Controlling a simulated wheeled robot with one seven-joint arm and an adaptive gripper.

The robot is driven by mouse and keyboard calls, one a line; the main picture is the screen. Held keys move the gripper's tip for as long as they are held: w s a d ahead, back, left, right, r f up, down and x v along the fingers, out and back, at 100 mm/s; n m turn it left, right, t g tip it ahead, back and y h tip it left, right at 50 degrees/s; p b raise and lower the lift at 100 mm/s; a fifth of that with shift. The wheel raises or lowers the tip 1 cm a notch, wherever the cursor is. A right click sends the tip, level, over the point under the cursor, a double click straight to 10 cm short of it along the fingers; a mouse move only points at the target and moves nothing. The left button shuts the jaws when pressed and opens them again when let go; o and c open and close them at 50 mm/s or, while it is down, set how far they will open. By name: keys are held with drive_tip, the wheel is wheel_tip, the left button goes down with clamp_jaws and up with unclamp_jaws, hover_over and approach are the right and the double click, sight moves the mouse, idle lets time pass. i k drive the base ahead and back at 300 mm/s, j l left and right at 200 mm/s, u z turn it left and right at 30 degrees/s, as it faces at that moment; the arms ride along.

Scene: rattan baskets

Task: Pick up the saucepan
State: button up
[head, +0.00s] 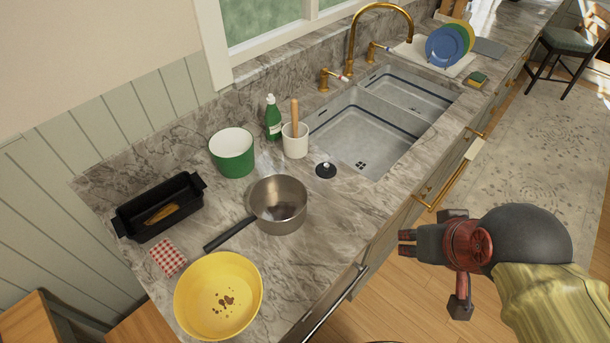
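The saucepan (278,204) is a round steel pan standing upright on the marble counter, left of the sink. Its dark handle (229,233) points toward the lower left. My gripper (407,242) is at the right of the view, out past the counter's front edge and apart from the saucepan. Nothing shows held in it.
A green pot (232,153) stands behind the saucepan. A yellow bowl (219,296), checkered cloth (168,258) and black baking dish (158,206) lie left. A white utensil cup (295,142), green bottle (272,118) and dark round stopper (326,170) are near the sink (374,122).

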sight(278, 203)
drive_tip(key=k+j+u, duration=0.15)
drive_tip(key=u, duration=0.15)
drive_tip(key=k+j+u, duration=0.1)
drive_tip(key=j+u, duration=0.15)
drive_tip(key=j, duration=0.15)
drive_tip(key=u, duration=1.55)
